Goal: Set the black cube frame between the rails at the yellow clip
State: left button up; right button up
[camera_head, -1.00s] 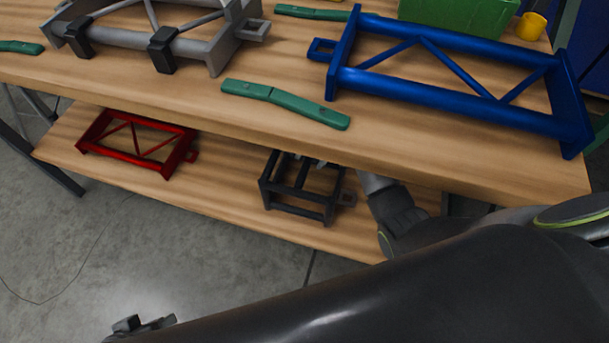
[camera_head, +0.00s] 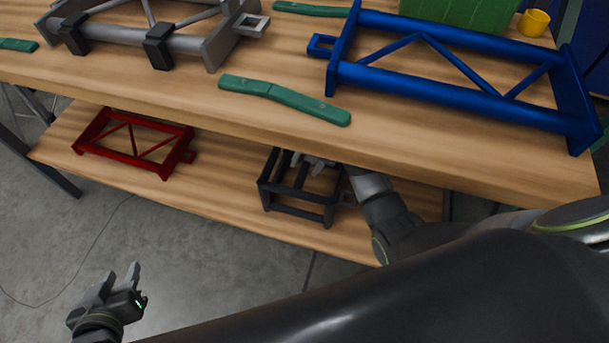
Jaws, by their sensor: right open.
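The black cube frame (camera_head: 300,187) stands on the lower shelf, right of its middle, with a small loop on its right side. My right gripper (camera_head: 312,161) is open at the top rear of the frame, its fingers partly hidden by the frame and the tabletop edge. I cannot tell whether it touches the frame. My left gripper (camera_head: 122,272) is open and empty, low at the left over the floor. Green rail-like strips lie on the tabletop, one at the front middle (camera_head: 284,99). I see no yellow clip.
A red frame (camera_head: 132,143) lies on the lower shelf at left. The tabletop (camera_head: 410,135) overhangs the shelf and holds a grey frame (camera_head: 190,42) with black clamps, a blue frame (camera_head: 430,83), a green bin (camera_head: 460,14) and a yellow cup (camera_head: 534,22). Shelf between red and black frames is clear.

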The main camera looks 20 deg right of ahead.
jog(key=shift+f, duration=0.25)
dwell(0.5)
grip_shut()
jog(key=shift+s, duration=0.1)
dwell(1.1)
